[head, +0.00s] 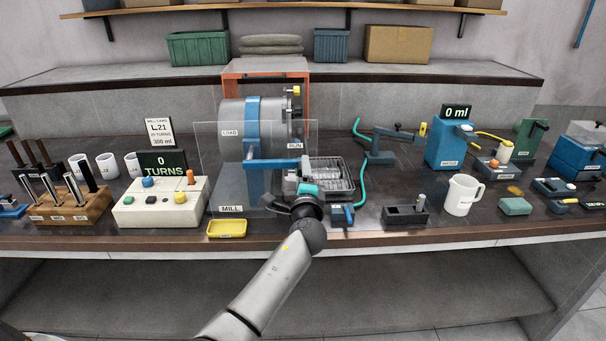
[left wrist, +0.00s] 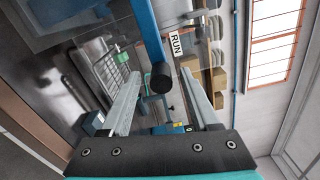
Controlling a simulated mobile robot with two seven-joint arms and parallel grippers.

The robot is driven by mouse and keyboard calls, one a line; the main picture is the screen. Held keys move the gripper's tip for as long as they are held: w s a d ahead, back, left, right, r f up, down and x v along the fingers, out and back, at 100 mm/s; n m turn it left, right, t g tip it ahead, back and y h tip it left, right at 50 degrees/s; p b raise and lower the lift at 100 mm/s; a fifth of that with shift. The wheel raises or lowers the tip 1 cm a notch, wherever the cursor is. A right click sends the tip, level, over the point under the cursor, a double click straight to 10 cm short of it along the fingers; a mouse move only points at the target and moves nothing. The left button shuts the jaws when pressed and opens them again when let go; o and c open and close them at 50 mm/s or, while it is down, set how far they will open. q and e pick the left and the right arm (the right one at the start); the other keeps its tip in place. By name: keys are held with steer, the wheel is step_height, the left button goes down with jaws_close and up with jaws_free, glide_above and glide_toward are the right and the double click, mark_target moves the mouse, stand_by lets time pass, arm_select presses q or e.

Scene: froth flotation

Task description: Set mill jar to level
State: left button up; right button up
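The mill jar (head: 233,112) is a grey drum with a blue band, lying roughly horizontal in the mill (head: 232,209) behind a clear panel. LOAD (head: 230,132) and RUN (head: 294,146) labels show in front of it. A blue lever (head: 272,163) points right, just below the RUN label. My left gripper (head: 307,187) is at the lever's right end. In the left wrist view the fingers (left wrist: 163,97) are open and spread, and the lever's dark round end (left wrist: 161,78) shows between them, with no visible grip. My right gripper is out of view.
A control box (head: 160,204) with a "0 TURNS" display (head: 162,163) stands left of the mill. A yellow tray (head: 227,228) lies at the bench's front edge. A wire-rack tray (head: 332,178), a green hose (head: 362,185) and a white jug (head: 462,195) stand to the right.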

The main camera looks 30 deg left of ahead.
arm_select(q)
steer(key=shift+s, duration=0.1)
steer(key=v, duration=1.5)
steer(key=s+d+f+n+g+h+b, duration=0.1)
steer(key=s+d+f+g+h, duration=0.15)
steer(key=f, duration=0.95)
steer(key=s+d+f+g+h+b, duration=0.1)
steer(key=s+f+g+h, duration=0.15)
steer(key=f, duration=0.95)
steer(key=s+d+f+n+g+h+b, duration=0.15)
steer(key=s+f, duration=0.25)
steer(key=f, duration=0.8)
steer(key=s+d+f+n+g+h+b, duration=0.1)
steer(key=s+f+n+g+h+b, duration=0.2)
steer(key=s+f, duration=1.05)
steer(key=s+f+n+g, duration=0.2)
steer(key=s+f, duration=0.3)
steer(key=s, duration=0.5)
steer(key=s+f+n+g+b, duration=0.1)
steer(key=s+f+n, duration=0.3)
steer(key=s, duration=0.7)
steer(key=shift+f+g, duration=0.5)
steer(key=shift+g, duration=0.35)
